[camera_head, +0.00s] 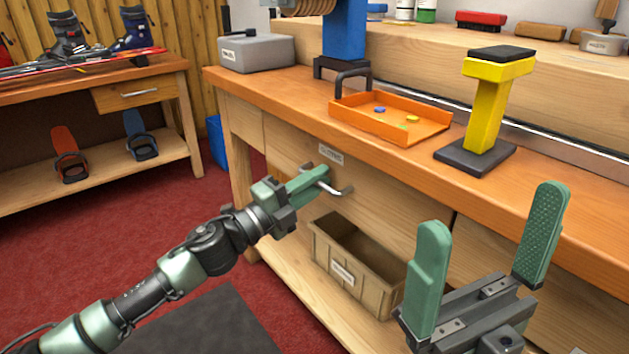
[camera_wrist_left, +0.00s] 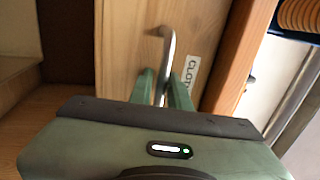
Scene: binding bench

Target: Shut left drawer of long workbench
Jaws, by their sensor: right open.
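The long workbench (camera_head: 290,92) has a wooden left drawer front (camera_head: 290,150) with a white label (camera_head: 330,154) and a metal bar handle (camera_head: 343,190). The drawer front looks nearly flush under the bench top; I cannot tell whether a small gap remains. My left gripper (camera_head: 318,176) is at the handle, its green fingers close together. In the left wrist view the handle (camera_wrist_left: 168,45) runs between the fingertips (camera_wrist_left: 162,82), which look shut on it. My right gripper (camera_head: 492,222) is open and empty in front of the bench, at the lower right.
An orange tray (camera_head: 440,135) with small pieces and a yellow stand (camera_head: 485,115) are on the bench top. A wooden crate (camera_head: 345,270) sits on the lower shelf below the drawer. A side bench (camera_head: 90,75) with skis stands at left; red carpet (camera_head: 110,225) lies between.

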